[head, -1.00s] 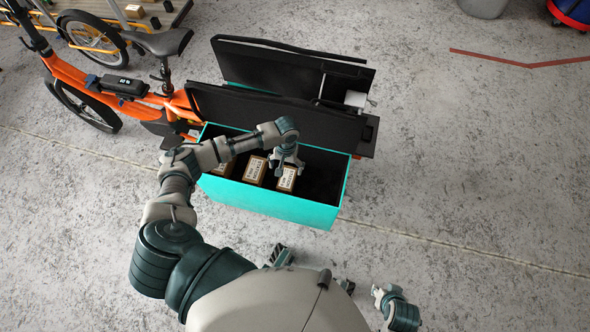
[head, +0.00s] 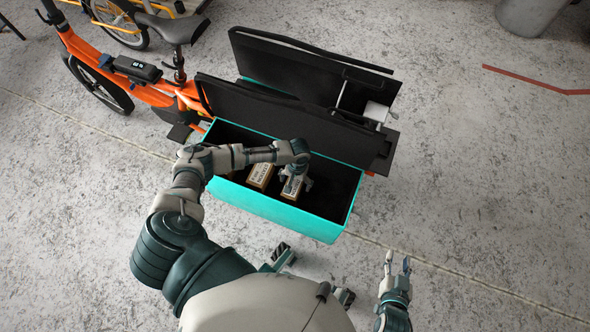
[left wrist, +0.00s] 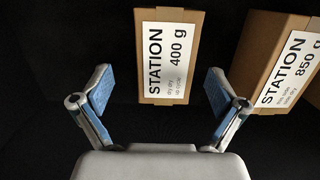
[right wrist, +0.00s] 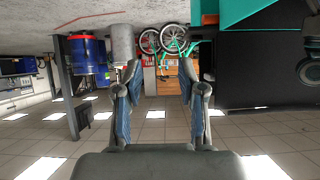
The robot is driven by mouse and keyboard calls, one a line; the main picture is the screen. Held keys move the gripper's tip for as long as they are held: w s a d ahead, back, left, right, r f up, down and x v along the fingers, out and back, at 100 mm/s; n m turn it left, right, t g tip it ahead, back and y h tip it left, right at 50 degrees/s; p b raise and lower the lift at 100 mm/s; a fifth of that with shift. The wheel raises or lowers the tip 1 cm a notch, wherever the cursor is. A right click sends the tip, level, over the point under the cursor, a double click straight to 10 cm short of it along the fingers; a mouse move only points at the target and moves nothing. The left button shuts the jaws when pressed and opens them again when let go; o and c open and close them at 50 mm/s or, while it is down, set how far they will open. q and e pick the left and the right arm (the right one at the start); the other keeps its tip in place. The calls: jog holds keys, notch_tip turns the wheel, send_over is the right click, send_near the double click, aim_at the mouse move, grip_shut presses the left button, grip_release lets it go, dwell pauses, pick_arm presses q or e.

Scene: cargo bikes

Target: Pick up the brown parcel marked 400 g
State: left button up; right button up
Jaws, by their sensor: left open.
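The brown parcel marked 400 g (left wrist: 167,55) stands in the dark box, its white label reading STATION 400 g. In the left wrist view it is ahead of and between the open fingers of my left gripper (left wrist: 160,85), with no contact visible. In the head view my left gripper (head: 297,180) is down inside the teal cargo box (head: 285,212), at a brown parcel (head: 291,188) that it partly covers. My right gripper (head: 397,262) is outside the box, open and empty; the right wrist view shows its fingers (right wrist: 158,80) apart.
A brown parcel marked 850 g (left wrist: 290,62) stands close to the right in the left wrist view. The box's black lid (head: 290,115) stands open behind. An orange cargo bike (head: 125,80) carries the box.

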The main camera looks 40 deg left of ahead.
aim_at(293, 185)
pick_arm(q)
jog(key=shift+s+a+f, duration=0.1)
jog(key=shift+a+f, duration=0.1)
jog(key=shift+f, duration=0.3)
jog(key=f+b, duration=0.1)
jog(key=f, duration=0.1)
jog(key=s+f+b, duration=0.1)
jog(key=f, duration=0.1)
jog(key=shift+d, duration=0.1)
jog(key=shift+f, duration=0.2)
jog(key=shift+a, duration=0.2)
jog(key=c, duration=0.7)
jog(key=shift+d, duration=0.1)
jog(key=c, duration=0.7)
jog(key=shift+w, duration=0.1)
jog(key=shift+c, duration=1.1)
pick_arm(e)
jog(key=w+a+r+t+y, duration=0.1)
jog(key=w+r+t, duration=0.2)
jog(key=r+t, duration=0.2)
jog(key=shift+w+a+r+y, duration=0.3)
jog(key=shift+w+r, duration=0.1)
jog(key=shift+r, duration=0.1)
pick_arm(q)
jog(key=shift+r, duration=0.15)
